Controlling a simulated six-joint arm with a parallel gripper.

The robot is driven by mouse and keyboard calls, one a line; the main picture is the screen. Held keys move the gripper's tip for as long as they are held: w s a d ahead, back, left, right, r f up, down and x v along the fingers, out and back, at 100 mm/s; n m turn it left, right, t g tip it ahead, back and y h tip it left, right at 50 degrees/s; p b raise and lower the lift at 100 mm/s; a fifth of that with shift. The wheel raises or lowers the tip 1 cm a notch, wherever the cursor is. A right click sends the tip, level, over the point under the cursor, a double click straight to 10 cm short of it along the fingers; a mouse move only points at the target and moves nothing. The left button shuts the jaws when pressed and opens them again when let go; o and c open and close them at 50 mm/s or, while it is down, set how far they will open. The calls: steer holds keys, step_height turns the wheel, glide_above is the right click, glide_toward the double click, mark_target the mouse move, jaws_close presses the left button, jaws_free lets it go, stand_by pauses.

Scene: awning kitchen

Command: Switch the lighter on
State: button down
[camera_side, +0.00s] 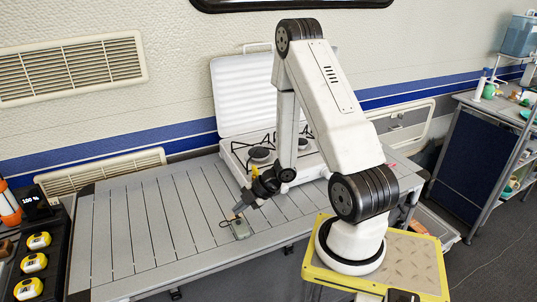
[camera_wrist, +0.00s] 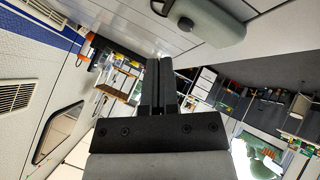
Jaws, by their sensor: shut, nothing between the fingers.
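The lighter, a small grey-green block (camera_side: 240,230), lies on the slatted grey table near its front edge. In the wrist view its rounded green body (camera_wrist: 215,28) shows at the top, with a small dark part on its left end. My gripper (camera_side: 238,210) points down at a slant just above and behind the lighter in the side view; I cannot tell whether it touches. In the wrist view my gripper's two dark fingers (camera_wrist: 159,62) are together with nothing between them, and a gap shows between them and the lighter.
The slatted table (camera_side: 140,225) is clear to the left of the lighter. A white camping stove (camera_side: 262,155) with its lid raised stands behind my gripper. Yellow-topped items (camera_side: 38,241) sit at the far left. A shelf unit (camera_side: 480,150) stands at the right.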

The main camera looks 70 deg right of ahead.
mark_target(236, 221)
steer(key=shift+r, duration=2.1)
steer(key=shift+w, duration=0.1)
steer(key=w+a+r+m+g+h, duration=0.2)
steer(key=w+a+r+m+h, duration=0.15)
steer(key=r+m+h, duration=0.35)
steer(key=s+a+r+m+g+y, duration=0.1)
steer(key=s+a+m, duration=0.2)
steer(key=a, duration=0.2)
steer(key=s+a+r+m+g+y, duration=0.1)
steer(key=s+a+m+g, duration=0.1)
steer(key=a, duration=0.4)
steer(key=shift+s+a+r+m+g+y, duration=0.2)
steer(key=shift+s+m+g+y, duration=0.3)
steer(key=shift+m, duration=0.7)
